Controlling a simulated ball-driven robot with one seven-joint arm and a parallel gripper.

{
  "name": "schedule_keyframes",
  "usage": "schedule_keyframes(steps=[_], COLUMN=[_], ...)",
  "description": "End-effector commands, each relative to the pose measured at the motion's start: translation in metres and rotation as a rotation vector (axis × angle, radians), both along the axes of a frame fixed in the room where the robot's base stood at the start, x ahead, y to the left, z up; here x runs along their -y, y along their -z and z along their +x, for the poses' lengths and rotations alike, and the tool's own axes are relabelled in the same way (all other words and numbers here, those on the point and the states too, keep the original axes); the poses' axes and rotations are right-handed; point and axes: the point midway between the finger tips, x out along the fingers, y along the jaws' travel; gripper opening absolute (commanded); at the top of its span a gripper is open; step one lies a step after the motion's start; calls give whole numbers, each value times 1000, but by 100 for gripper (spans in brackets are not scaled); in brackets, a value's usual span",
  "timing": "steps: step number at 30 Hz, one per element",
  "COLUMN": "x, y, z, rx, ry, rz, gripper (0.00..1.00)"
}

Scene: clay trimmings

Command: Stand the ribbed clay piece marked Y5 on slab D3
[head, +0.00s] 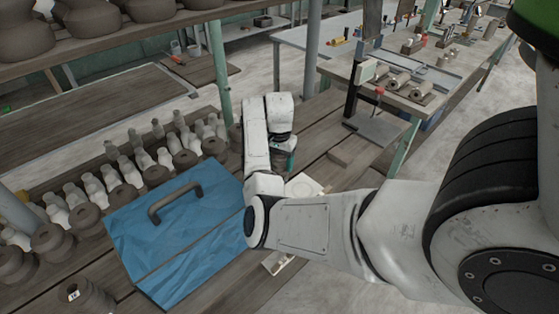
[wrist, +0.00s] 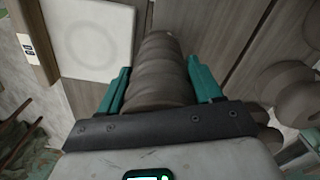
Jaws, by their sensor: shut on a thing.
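My gripper (wrist: 160,88) is shut on a ribbed grey-brown clay piece (wrist: 157,62), with one teal finger on each side of it. No mark shows on the piece, so I cannot read Y5. In the head view my gripper (head: 291,160) is small and partly hidden by my arm, and the held piece cannot be made out. A pale square slab (wrist: 90,38) with a faint ring lies left of the held piece in the wrist view. A tag (wrist: 27,45) beside it is too small to read surely. A pale slab also shows below the gripper in the head view (head: 303,186).
A blue sheet (head: 175,235) with a dark handle (head: 175,203) lies left of my arm. Rows of clay pieces stand behind it. A tagged ribbed piece (head: 88,297) stands at lower left. Round clay pieces (wrist: 289,92) stand at right in the wrist view. A post (head: 219,75) rises behind.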

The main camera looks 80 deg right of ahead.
Motion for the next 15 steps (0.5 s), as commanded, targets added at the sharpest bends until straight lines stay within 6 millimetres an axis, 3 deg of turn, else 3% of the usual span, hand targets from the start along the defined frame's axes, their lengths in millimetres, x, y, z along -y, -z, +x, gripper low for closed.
schedule_keyframes(steps=[8, 9, 15], x=[0, 0, 0], y=[3, 3, 3], z=[0, 0, 0], rx=[0, 0, 0], ry=[-1, -1, -1], rz=[-1, 0, 0], gripper=[9, 68, 87])
